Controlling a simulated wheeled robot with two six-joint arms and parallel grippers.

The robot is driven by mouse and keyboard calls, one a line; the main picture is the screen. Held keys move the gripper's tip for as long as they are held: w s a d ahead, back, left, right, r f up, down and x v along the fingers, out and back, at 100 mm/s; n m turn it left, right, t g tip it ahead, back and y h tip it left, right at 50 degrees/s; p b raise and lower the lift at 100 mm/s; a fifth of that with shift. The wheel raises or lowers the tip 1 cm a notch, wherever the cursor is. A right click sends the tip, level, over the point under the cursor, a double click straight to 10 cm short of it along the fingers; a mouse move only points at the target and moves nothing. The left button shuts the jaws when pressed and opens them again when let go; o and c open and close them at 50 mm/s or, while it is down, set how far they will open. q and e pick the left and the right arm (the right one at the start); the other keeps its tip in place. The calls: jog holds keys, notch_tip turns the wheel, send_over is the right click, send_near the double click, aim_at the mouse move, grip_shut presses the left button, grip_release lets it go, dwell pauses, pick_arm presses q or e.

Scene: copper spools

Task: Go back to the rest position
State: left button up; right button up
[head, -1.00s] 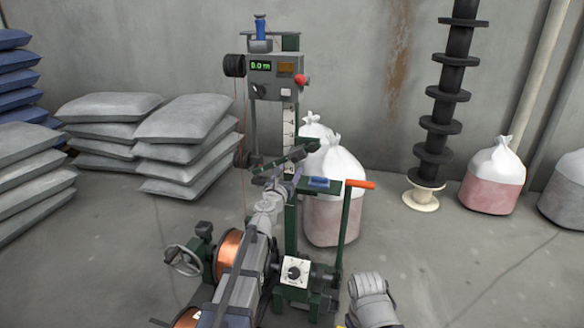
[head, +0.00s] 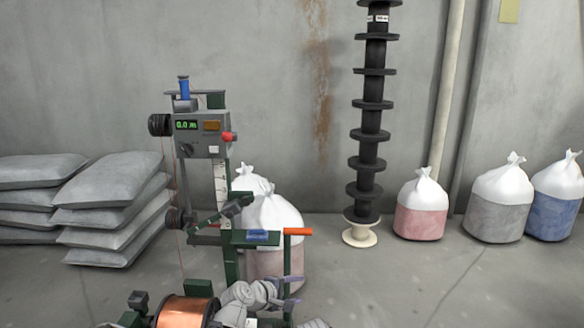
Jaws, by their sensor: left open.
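The winding machine stands at the left of the head view, with a grey control box (head: 203,135) whose green display seems to read 0.0 m. Below it is a green frame (head: 231,255) with an orange-ended lever (head: 298,231) and a small blue part (head: 257,237). A copper spool (head: 186,312) sits low in the machine, cut by the bottom edge. My left gripper (head: 284,284) is open beside the lower frame, under the lever, with nothing seen between its fingers. My right gripper is out of view.
Grey sacks (head: 112,205) are stacked at the left. White-topped bags (head: 272,215) stand behind the machine. A tall stack of black spools (head: 371,110) rises from a cream base (head: 361,232). More bags (head: 421,205) line the wall at the right. The floor (head: 440,285) at the lower right is clear.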

pick_arm(q)
jog(key=s+d+f+m+g+y, duration=0.2)
jog(key=s+f+m+g, duration=0.2)
jog(key=s+f+m, duration=0.4)
jog(key=s+a+f+m+g+y+p, duration=0.1)
jog(key=s+a+m+g+y, duration=0.25)
jog(key=s, duration=0.45)
jog(key=s+a+f+m+g+y, duration=0.15)
jog(key=s+a+m+y, duration=0.3)
jog(key=s, duration=0.45)
notch_tip(320, 180, up, 39)
jog(key=p, duration=3.8)
jog(key=shift+w+a+h, duration=0.2)
jog(key=shift+w+h, duration=0.05)
jog(key=shift+h, duration=0.05)
jog(key=shift+o, duration=0.3)
jog(key=shift+f, duration=0.15)
